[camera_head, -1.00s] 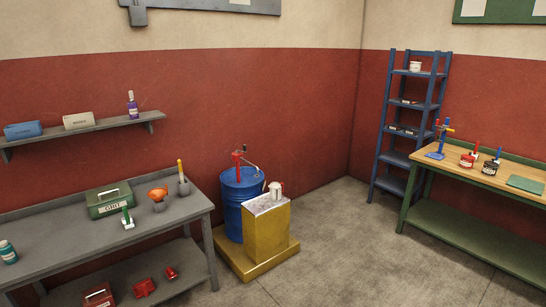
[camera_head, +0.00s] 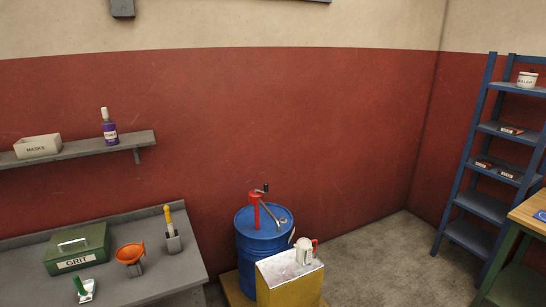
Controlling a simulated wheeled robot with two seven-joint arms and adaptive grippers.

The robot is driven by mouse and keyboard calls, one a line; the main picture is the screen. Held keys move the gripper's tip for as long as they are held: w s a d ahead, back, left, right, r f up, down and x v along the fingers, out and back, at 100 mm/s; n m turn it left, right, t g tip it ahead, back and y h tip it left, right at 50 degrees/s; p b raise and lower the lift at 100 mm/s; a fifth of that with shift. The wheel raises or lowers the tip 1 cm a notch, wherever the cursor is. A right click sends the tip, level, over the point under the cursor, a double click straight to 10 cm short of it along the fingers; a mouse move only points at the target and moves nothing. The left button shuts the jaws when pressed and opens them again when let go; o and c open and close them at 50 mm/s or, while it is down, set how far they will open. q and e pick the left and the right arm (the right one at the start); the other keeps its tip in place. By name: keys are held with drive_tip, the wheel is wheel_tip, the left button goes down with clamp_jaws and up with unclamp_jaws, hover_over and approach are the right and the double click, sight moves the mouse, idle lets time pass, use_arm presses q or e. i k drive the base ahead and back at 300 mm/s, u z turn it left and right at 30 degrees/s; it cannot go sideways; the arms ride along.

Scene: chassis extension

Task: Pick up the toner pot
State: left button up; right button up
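No pot can be made out as the toner pot by a readable label. A purple bottle with a white cap (camera_head: 109,127) stands upright on the grey wall shelf (camera_head: 70,152); its label is too small to read surely. A white pot (camera_head: 527,79), its label seeming to end in "EALER", stands on the top level of the blue rack (camera_head: 488,125). Neither of my grippers is in view.
The grey bench (camera_head: 150,267) holds a green GRIT box (camera_head: 80,249), an orange funnel (camera_head: 130,253) and a yellow-handled tool in a holder (camera_head: 171,228). The blue drum (camera_head: 262,243) carries a red pump (camera_head: 257,207). Clear floor (camera_head: 380,262) lies right of the yellow box.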

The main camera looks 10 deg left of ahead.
sight(110, 131)
drive_tip(key=u, duration=0.75)
drive_tip(key=i, duration=1.1)
drive_tip(key=u, duration=1)
